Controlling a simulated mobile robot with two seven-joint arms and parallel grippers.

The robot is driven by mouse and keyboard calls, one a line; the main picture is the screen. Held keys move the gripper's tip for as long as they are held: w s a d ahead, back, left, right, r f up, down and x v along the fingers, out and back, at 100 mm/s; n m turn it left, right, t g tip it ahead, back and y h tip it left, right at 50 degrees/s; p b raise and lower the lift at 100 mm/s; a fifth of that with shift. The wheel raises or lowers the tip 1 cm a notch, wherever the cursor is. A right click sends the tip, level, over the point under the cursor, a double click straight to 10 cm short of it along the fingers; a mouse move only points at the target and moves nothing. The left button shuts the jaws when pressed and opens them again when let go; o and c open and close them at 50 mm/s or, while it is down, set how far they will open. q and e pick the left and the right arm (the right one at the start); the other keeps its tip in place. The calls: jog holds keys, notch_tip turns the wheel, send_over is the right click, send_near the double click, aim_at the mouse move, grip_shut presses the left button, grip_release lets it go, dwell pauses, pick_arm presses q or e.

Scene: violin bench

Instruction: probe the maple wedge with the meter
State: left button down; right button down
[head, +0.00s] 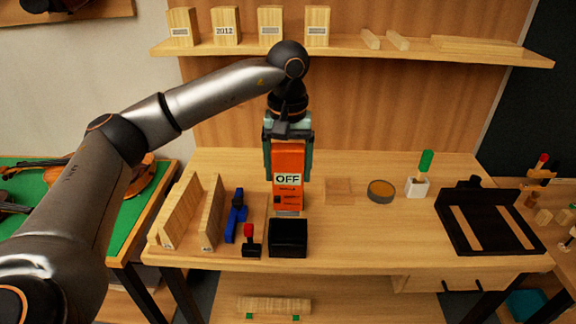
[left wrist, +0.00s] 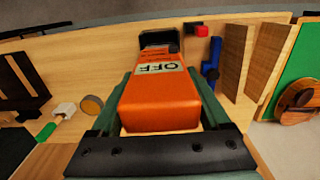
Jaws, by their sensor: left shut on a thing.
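My left gripper (head: 288,172) is shut on the orange meter (head: 290,150), with one finger on each side of it. The meter hangs upright over the bench and its display reads OFF. Its grey lower end is just behind a black box (head: 288,238); I cannot tell if it touches anything. The meter also fills the middle of the left wrist view (left wrist: 160,105). Two pale wooden wedges (head: 180,212) (head: 211,212) stand on the bench at the left. Labelled wooden blocks (head: 270,26) stand on the shelf. I cannot tell which wood is maple. My right gripper is not in view.
A blue clamp-like tool (head: 236,215) and a red-topped tool (head: 249,240) stand left of the box. A thin wooden square (head: 339,190), a round tin (head: 381,191), a white holder (head: 417,187) and a black frame (head: 490,220) are right. The bench's right front is clear.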

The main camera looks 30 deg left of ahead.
aim_at(288, 209)
pick_arm(q)
jog(key=shift+f+b, duration=1.8)
jog(key=shift+f, duration=1.5)
jog(key=shift+f+b, duration=1.65)
jog(key=shift+f, duration=0.7)
grip_release()
notch_tip(288, 209, up, 11)
jog(key=shift+r+p, duration=0.2)
jog(key=shift+p, duration=0.25)
jog(key=shift+r, duration=0.65)
jog(key=shift+s+f, duration=0.1)
jog(key=shift+s, duration=0.05)
